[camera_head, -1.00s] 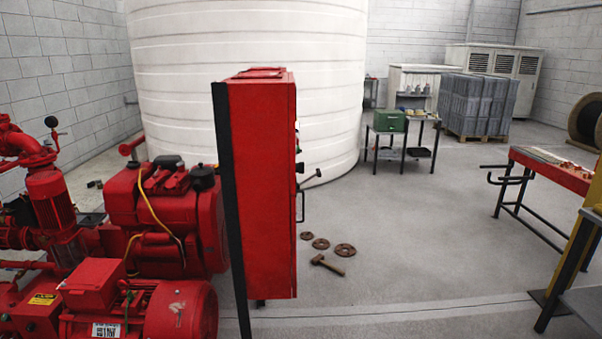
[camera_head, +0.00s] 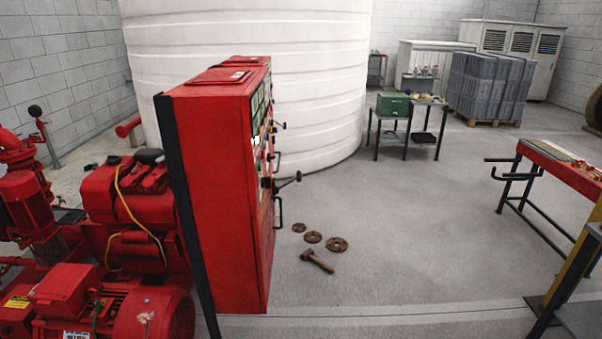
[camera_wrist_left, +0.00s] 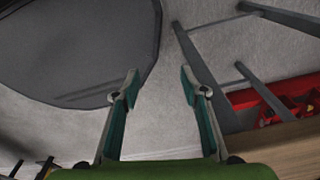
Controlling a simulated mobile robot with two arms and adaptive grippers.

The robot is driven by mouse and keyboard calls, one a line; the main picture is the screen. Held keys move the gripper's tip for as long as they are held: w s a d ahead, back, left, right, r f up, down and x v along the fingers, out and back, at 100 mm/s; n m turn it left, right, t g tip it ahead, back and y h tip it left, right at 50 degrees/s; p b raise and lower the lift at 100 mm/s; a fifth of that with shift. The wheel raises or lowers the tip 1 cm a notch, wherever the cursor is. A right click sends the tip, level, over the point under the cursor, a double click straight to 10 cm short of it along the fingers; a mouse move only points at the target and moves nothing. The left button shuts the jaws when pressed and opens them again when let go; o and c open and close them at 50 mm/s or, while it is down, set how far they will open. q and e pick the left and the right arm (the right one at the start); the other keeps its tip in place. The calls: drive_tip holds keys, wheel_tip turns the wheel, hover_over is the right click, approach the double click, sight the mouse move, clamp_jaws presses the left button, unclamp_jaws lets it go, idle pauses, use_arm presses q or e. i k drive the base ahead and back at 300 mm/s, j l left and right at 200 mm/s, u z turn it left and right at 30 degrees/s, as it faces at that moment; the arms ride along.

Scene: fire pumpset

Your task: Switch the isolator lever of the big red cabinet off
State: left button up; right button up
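The big red cabinet (camera_head: 222,190) stands upright on dark posts at centre-left of the head view. I see its side and, at a steep angle, its front panel on the right. The isolator lever (camera_head: 288,182) sticks out from the front, a dark rod with a round knob, pointing right and slightly up. A black handle (camera_head: 279,212) sits just below it. My left gripper (camera_wrist_left: 160,78) shows only in the left wrist view, its two fingers apart with nothing between them, far from the cabinet. My right gripper is in neither view.
Red pump machinery (camera_head: 130,220) crowds the left side. A hammer (camera_head: 317,261) and several rusty discs (camera_head: 313,237) lie on the floor right of the cabinet. A red-topped bench (camera_head: 555,165) stands at the right.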

sight(298, 178)
drive_tip(key=i+l, duration=0.2)
drive_tip(key=l, duration=0.2)
drive_tip(key=i+l+z, duration=0.15)
drive_tip(key=i, duration=0.35)
drive_tip(key=i+l+z, duration=0.15)
drive_tip(key=i, duration=0.4)
drive_tip(key=i+l+z, duration=0.15)
drive_tip(key=i, duration=0.4)
